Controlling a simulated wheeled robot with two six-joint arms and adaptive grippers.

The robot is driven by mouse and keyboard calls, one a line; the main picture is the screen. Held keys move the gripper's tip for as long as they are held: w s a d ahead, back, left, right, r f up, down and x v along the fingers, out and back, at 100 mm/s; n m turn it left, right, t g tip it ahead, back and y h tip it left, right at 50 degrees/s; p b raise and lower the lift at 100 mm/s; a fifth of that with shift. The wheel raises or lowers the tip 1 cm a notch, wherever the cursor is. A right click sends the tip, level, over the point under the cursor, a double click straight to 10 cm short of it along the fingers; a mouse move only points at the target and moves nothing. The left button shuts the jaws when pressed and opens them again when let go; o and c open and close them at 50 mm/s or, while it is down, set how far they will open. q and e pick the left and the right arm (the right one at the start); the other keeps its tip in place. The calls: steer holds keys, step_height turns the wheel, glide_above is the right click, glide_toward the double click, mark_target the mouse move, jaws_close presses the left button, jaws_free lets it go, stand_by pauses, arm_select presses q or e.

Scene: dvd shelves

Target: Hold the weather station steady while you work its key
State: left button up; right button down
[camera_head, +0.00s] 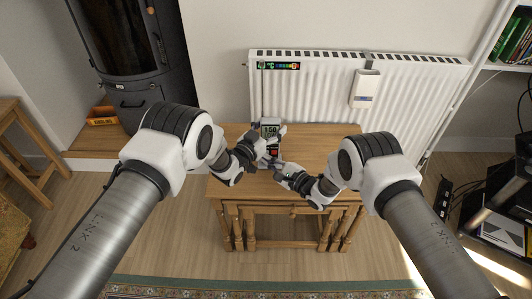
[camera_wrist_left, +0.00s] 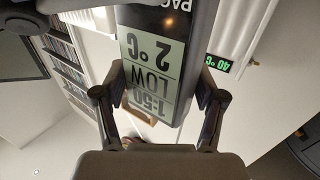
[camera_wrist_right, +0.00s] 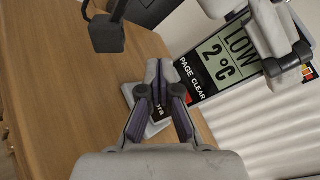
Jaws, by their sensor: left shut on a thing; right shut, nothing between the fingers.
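The weather station (camera_head: 271,131) is an upright dark device with a pale display on the wooden table. LOW, 2 °C and the printed words PAGE and CLEAR can be read on its face in the right wrist view (camera_wrist_right: 228,58). My left gripper (camera_head: 269,138) is shut on its body, with a finger on each side, as the left wrist view of the station (camera_wrist_left: 157,55) shows. My right gripper (camera_head: 277,166) is shut and empty, low in front of the station. Its closed fingertips (camera_wrist_right: 161,68) are over a small grey-and-black base piece (camera_wrist_right: 155,128). Which key lies under them cannot be told.
The wooden table (camera_head: 315,150) has bare room to the right of the station. A white radiator (camera_head: 325,90) stands behind it, with a lit temperature strip (camera_head: 278,66) and a white box (camera_head: 364,88). A dark stove (camera_head: 125,50) stands back left.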

steer(key=shift+w, duration=0.4)
stand_by(0.6)
steer(key=shift+s, duration=0.8)
steer(key=shift+s, duration=0.1)
steer(key=shift+s, duration=2.4)
